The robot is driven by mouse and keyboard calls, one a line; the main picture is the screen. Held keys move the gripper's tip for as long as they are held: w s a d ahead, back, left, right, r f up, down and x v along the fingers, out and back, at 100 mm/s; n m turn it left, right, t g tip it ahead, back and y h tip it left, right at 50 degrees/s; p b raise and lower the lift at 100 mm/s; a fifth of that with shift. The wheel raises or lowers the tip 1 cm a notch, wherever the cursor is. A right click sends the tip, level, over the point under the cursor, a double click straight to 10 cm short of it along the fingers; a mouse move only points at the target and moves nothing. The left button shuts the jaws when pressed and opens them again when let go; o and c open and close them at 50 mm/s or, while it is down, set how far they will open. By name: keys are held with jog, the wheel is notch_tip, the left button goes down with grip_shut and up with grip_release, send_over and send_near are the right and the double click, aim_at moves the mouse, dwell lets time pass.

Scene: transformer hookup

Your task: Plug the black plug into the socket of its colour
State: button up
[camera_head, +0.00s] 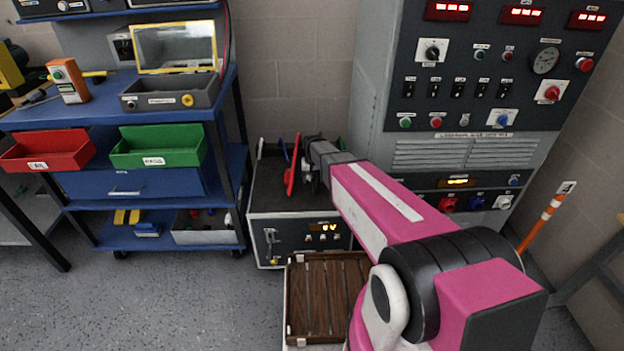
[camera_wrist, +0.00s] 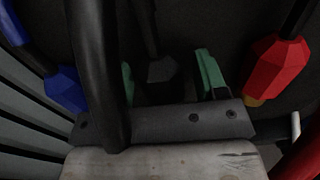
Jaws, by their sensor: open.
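In the wrist view the black plug (camera_wrist: 164,74) sits between the two green-tipped fingers of my gripper (camera_wrist: 167,77), with its dark cable running up the picture. The fingers are apart; I cannot tell whether either touches the plug. A blue plug (camera_wrist: 66,89) is to the left and a red plug (camera_wrist: 276,66) to the right. In the head view my gripper (camera_head: 313,180) is low over the dark top of a grey box, mostly hidden by my arm. Red (camera_head: 447,204), blue (camera_head: 477,202) and pale (camera_head: 503,202) sockets show low on the grey cabinet; I cannot make out a black socket.
The grey box (camera_head: 262,228) has a lit display on its front. A slatted wooden tray (camera_head: 297,300) is in front of it. A blue workbench (camera_head: 228,170) with red and green bins is at left. An orange-and-white post (camera_head: 540,222) stands at right. Floor at front left is clear.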

jog(key=shift+c, duration=0.3)
jog(key=c, duration=0.7)
jog(key=shift+r, duration=3)
